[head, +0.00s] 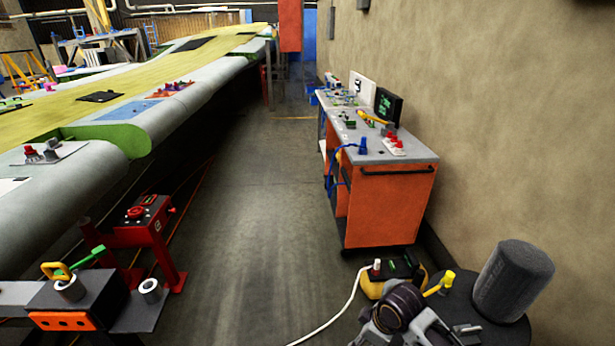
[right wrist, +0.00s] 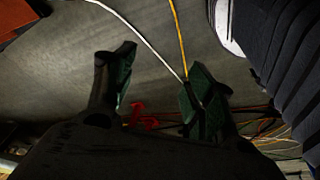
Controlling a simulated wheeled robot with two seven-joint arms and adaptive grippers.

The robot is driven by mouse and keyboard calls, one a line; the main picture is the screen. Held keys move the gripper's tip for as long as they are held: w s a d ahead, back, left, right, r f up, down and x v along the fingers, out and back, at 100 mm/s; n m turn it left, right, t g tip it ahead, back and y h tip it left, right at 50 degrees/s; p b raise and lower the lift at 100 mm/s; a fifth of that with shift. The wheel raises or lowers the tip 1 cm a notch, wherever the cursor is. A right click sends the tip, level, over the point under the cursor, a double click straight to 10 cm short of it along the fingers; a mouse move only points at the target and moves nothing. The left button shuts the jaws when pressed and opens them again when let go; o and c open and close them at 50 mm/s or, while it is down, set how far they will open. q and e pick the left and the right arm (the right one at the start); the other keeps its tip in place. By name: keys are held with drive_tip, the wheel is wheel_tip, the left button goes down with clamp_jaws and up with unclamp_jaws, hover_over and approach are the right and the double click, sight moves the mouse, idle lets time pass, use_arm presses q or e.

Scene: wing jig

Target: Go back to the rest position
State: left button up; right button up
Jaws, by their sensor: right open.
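My right gripper (right wrist: 160,72) shows in the right wrist view. Its two dark fingers with green pads are spread apart. Nothing is between them, and grey floor shows beyond. In the head view part of my right arm (head: 402,308) shows low at the bottom right, over the floor in front of the orange bench cart (head: 390,208). Whether its fingers show there I cannot tell. My left gripper is in neither view.
A long wing (head: 95,140) fills the left side, with a red stand (head: 140,222) below. A grey cylinder (head: 512,280) and a yellow-black box (head: 378,288) are near my right arm. A white cable (head: 335,315) crosses the floor. The middle aisle (head: 255,200) is clear.

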drive_tip(key=shift+s+d+r+m+t+h, duration=0.8)
drive_tip(key=shift+s+d+r+m, duration=0.45)
drive_tip(key=shift+s+d+m, duration=3.05)
drive_tip(key=s+a+f+g, duration=0.1)
drive_tip(key=s+f, duration=0.1)
drive_tip(key=f, duration=1.4)
drive_tip(key=s+a+f+g, duration=0.1)
drive_tip(key=s+f, duration=0.1)
drive_tip(key=f, duration=1.5)
drive_tip(key=s+d+f, duration=0.2)
drive_tip(key=s+f, duration=0.8)
drive_tip(key=s, duration=0.1)
drive_tip(key=s+d+f, duration=0.2)
drive_tip(key=s+f, duration=0.8)
drive_tip(key=s, duration=0.2)
drive_tip(key=shift+d+m+g, duration=0.3)
drive_tip(key=shift+g, duration=0.1)
